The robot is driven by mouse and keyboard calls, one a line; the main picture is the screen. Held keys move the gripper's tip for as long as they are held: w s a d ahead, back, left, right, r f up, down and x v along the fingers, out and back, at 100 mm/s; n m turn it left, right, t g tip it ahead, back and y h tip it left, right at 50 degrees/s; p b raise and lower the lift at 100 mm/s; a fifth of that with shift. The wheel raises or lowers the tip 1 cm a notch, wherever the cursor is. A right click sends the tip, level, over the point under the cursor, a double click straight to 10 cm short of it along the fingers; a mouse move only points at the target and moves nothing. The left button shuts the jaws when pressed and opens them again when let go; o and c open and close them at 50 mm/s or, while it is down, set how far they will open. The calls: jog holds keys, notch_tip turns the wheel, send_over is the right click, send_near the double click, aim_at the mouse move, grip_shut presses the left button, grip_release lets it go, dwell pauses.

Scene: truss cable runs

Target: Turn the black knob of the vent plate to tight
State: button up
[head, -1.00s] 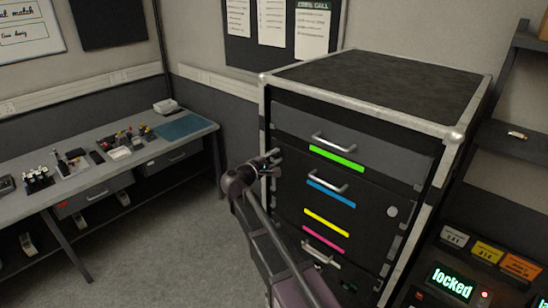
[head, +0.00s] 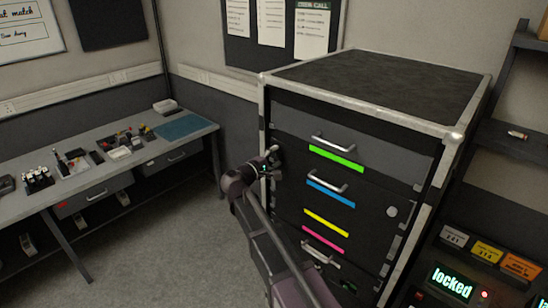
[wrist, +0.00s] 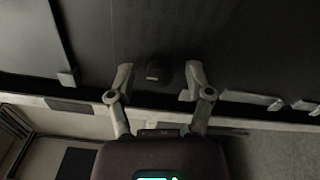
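In the wrist view, a small dark round knob (wrist: 158,73) with a pale mark on its face stands on a dark panel (wrist: 120,35). My gripper (wrist: 160,76) is open, with one finger on each side of the knob and a gap to it on both sides. I cannot tell how deep the fingers reach around it. In the head view, my gripper (head: 275,157) is at the left front edge of the black case. The knob cannot be made out there, and no separate vent plate outline is clear.
The black case (head: 375,92) has a metal frame, handles and coloured strips (head: 336,158). A handle (head: 333,143) is close to the right of my gripper. A workbench (head: 110,180) with small items stands left. A shelf unit with a "locked" display (head: 452,282) stands right.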

jog(key=shift+s, duration=0.1)
jog(key=v, duration=1.2)
dwell(0.5)
jog(key=s+d+f+m+g+y+b, duration=0.1)
jog(key=s+d+f+m+g+b, duration=0.2)
jog(key=d+f, duration=0.55)
jog(key=s+d+f+m+g+y, duration=0.1)
jog(key=d+f+m+g, duration=0.35)
jog(key=d, duration=0.75)
jog(key=s+d+f+m+g+y+b, duration=0.3)
jog(key=s+d+f+m+g+y, duration=0.2)
jog(key=s+d+f+y, duration=0.4)
jog(key=s+f+g, duration=0.1)
jog(key=s+f, duration=0.2)
jog(key=shift+d+f+m+g+b, duration=0.2)
jog(key=shift+m+g+b, duration=0.15)
jog(key=shift+b, duration=0.05)
dwell(0.5)
